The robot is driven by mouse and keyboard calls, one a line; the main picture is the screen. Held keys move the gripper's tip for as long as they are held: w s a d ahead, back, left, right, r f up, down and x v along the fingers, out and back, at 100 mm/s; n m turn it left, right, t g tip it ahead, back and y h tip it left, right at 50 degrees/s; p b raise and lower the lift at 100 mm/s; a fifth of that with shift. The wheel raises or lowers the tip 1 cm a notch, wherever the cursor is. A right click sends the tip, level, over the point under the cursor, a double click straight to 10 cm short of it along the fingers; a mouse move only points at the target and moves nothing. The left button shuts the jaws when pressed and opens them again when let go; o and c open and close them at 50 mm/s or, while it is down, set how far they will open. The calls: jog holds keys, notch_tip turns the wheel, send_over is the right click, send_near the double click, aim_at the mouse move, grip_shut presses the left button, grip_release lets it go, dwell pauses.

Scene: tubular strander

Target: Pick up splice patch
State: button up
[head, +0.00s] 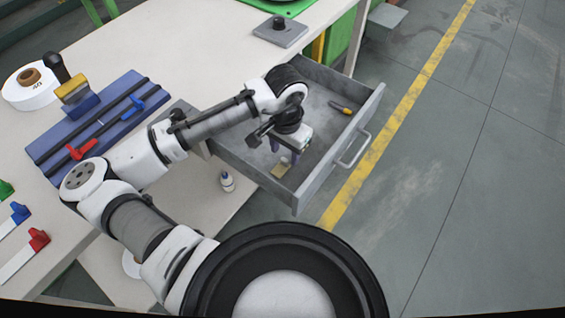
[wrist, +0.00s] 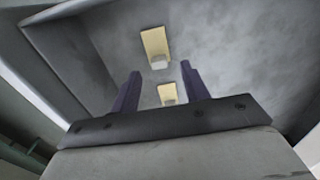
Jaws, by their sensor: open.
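Two tan splice patches, each with a pale grey-white end, lie on the floor of the open drawer. In the wrist view, one patch (wrist: 154,40) lies beyond the fingertips and the other patch (wrist: 167,90) shows between the fingers, closer to the gripper's body. In the head view, one tan patch (head: 280,173) shows near the drawer's front corner; the other is not clearly seen. My gripper (head: 283,158) points down into the drawer, its dark fingers apart with nothing held; it also shows in the wrist view (wrist: 160,69). The fingertips' height above the floor is hard to tell.
The grey drawer (head: 337,137) stands pulled out, with walls around my gripper. A yellow-handled tool (head: 341,107) lies at its far end. The worktable (head: 150,45) holds a blue splicing fixture (head: 98,124).

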jog(key=shift+f, duration=1.3)
grip_shut()
jog(key=shift+r, duration=0.15)
